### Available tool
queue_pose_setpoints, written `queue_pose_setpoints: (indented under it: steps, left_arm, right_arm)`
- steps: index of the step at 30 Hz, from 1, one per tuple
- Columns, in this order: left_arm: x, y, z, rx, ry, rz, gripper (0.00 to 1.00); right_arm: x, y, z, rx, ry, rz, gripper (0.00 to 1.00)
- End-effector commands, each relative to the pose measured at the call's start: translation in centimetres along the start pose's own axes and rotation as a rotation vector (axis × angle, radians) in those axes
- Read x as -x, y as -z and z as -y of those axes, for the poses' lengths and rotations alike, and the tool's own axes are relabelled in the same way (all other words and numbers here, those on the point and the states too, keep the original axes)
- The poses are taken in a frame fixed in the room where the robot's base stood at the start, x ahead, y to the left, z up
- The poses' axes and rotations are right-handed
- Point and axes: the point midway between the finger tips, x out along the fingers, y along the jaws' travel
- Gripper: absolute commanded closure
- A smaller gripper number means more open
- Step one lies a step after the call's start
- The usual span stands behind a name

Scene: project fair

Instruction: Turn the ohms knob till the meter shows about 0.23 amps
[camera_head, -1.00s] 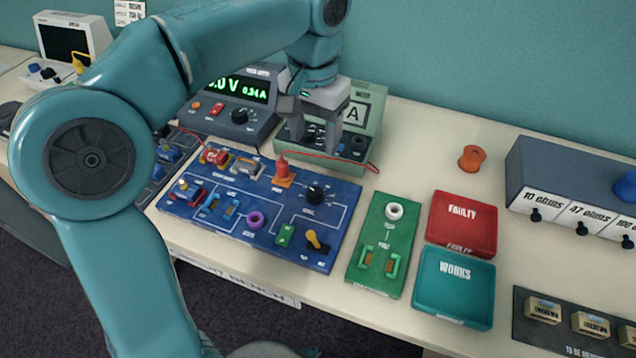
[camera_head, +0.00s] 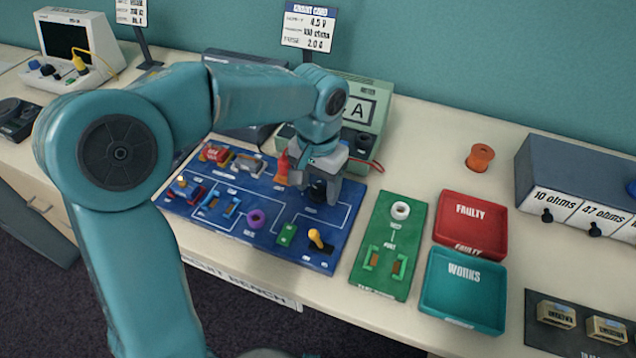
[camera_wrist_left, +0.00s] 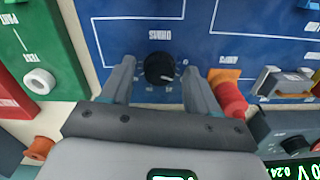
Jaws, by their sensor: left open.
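The ohms knob (camera_wrist_left: 160,68) is a round black knob with a white pointer mark on the blue circuit board (camera_wrist_left: 225,70). My left gripper (camera_wrist_left: 160,82) is open, with one finger on each side of the knob in the wrist view and gaps showing between. In the head view the left gripper (camera_head: 318,192) is low over the board and partly hides the knob. The green meter (camera_head: 372,112) marked A stands behind, its lower part covered by my arm.
A red plug (camera_wrist_left: 229,95) stands close beside one finger. The green test board (camera_head: 388,260) and the red (camera_head: 471,222) and teal (camera_head: 462,285) trays are to the right.

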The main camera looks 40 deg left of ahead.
Motion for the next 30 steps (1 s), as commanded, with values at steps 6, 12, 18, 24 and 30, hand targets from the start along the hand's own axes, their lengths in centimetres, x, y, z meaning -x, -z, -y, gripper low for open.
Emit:
queue_pose_setpoints:
  steps: [6,12,18,24,30]
  left_arm:
    - [0.03,0.0,-0.01,0.0,0.0,0.0,0.95]
    - [0.29,-0.02,0.0,-0.058,0.0,0.001,0.96]
    - [0.1,0.02,0.0,-0.145,0.0,-0.001,0.96]
    - [0.09,0.04,0.01,-0.143,0.0,-0.002,0.96]
    - [0.08,0.03,0.0,-0.143,0.0,-0.001,0.4]
  right_arm:
    - [0.0,0.0,0.0,0.0,0.0,0.0,0.57]
    - [0.58,-0.01,0.21,0.0,0.0,0.0,0.57]
    - [0.83,-0.01,0.3,0.0,0.0,0.0,0.57]
    - [0.79,-0.01,0.28,0.0,0.0,0.0,0.57]
    - [0.78,-0.01,0.28,0.0,0.0,0.0,0.57]
